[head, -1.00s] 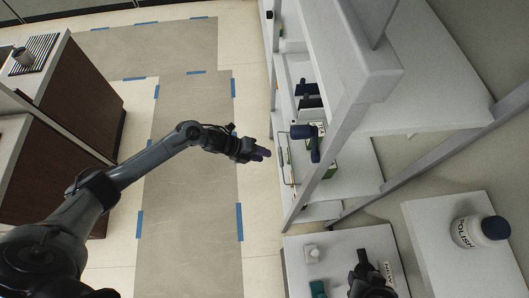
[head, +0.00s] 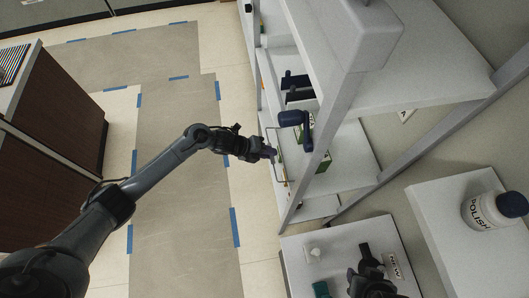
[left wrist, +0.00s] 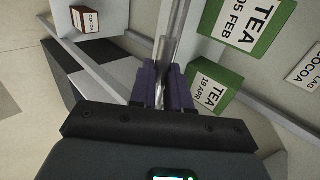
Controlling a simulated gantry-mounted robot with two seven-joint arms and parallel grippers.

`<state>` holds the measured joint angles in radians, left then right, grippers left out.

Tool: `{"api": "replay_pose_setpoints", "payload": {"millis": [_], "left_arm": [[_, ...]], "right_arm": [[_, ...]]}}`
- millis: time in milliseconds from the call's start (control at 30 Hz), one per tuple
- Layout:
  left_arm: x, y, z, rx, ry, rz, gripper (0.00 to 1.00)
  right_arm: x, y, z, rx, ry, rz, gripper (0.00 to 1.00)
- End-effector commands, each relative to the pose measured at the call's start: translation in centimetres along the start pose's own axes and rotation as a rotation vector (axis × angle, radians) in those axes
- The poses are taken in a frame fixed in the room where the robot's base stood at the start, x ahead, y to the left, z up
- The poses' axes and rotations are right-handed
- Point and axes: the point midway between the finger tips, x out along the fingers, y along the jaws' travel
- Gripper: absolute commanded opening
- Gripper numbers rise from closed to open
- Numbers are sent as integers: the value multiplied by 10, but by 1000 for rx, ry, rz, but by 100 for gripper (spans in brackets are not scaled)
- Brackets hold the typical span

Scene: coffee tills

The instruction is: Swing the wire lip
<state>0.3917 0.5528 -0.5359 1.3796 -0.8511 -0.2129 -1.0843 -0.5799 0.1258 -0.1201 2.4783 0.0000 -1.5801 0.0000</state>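The wire lip (head: 267,134) is a thin metal wire along the open front of the lower shelf in the head view. My left gripper (head: 270,153) is at this wire. In the left wrist view its two purple fingers (left wrist: 162,88) stand a little apart, with a shiny grey bar (left wrist: 164,48) showing between and beyond them. Contact between fingers and wire cannot be made out. My right gripper (head: 366,263) hangs over the low white surface at the bottom; its finger opening is unclear.
Green tea boxes (left wrist: 247,28) stand behind the bar, and a cocoa box (left wrist: 91,20) lies to the left. A white shelf post (head: 322,135) rises close right of my left gripper. A polish jar (head: 492,211) stands at right. The floor (head: 180,220) is clear.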

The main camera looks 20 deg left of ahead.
Motion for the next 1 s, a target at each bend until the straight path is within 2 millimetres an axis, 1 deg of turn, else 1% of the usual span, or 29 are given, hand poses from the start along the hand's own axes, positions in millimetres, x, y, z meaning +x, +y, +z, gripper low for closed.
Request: {"api": "replay_pose_setpoints", "payload": {"millis": [33,67,100,267,533,767,800,867,900,1000], "left_arm": [[0,0,0,0,0,0,7],[0,0,0,0,0,0,2],[0,0,0,0,0,0,0],[0,2,0,0,0,0,0],[8,16,0,0,-1,3,0],[8,16,0,-1,-1,3,0],[8,15,0,-1,-1,2,18],[8,15,0,-1,-1,2,27],[8,15,0,-1,-1,2,33],[8,15,0,-1,0,1,46]], "right_arm": [[-1,0,0,-1,1,1,43],[-1,0,0,-1,2,1,43],[-1,0,-1,-1,2,1,43],[0,0,0,-1,2,1,43],[14,-1,4,3,3,-3,43],[13,-3,3,8,3,-7,43],[13,-3,3,9,3,-7,43],[13,-3,3,9,3,-7,43],[13,-3,3,9,3,-7,43],[13,-3,3,9,3,-7,43]]}}
